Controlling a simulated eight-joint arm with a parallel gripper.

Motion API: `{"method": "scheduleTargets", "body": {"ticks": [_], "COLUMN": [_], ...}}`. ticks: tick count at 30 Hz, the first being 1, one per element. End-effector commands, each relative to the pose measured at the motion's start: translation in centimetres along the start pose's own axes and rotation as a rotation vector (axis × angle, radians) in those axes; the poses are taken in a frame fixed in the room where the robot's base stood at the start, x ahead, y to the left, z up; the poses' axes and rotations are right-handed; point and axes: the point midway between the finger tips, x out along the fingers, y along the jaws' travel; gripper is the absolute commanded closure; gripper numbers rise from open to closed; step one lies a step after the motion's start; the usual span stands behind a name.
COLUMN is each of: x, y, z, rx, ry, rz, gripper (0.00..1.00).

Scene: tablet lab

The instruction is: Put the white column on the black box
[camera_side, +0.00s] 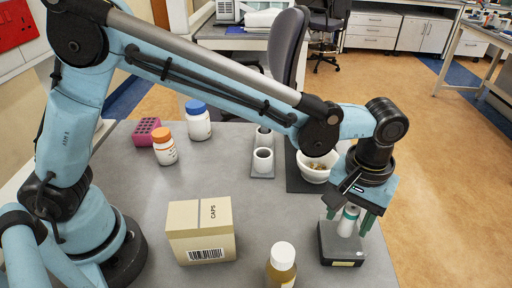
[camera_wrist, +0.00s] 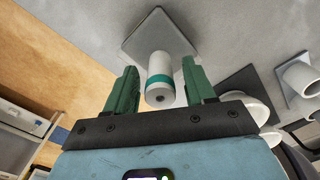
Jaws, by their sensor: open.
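The white column (camera_side: 347,224) with a green band appears to stand upright on top of the black box (camera_side: 342,251) at the right front of the table. In the wrist view the column (camera_wrist: 161,86) rises from the square top of the box (camera_wrist: 150,36). My gripper (camera_side: 348,215) is above the box, with its green fingers on either side of the column. In the wrist view my gripper (camera_wrist: 160,67) is open, with a gap between each finger and the column. The column's upper part is partly hidden by my gripper in the side view.
A white mortar (camera_side: 317,168) stands on a dark mat behind the box. A grey holder with white cups (camera_side: 263,161) is left of it. A cardboard box (camera_side: 201,231) and an amber bottle with a white cap (camera_side: 282,264) stand at the front. The table's right edge is close by.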

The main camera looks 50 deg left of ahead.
Motion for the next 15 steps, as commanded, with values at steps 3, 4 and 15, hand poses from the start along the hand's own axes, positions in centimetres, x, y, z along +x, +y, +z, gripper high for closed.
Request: {"method": "scheduleTargets", "body": {"ticks": [3,4,15], "x": [-1.7,-2.2,-8.9], "y": [0.0,0.0,0.0], "z": [0.0,0.0,0.0], "rx": [0.000,0.000,0.000], "ry": [0.000,0.000,0.000], "rz": [0.000,0.000,-0.001], "gripper": [0.46,0.46,0.46]}}
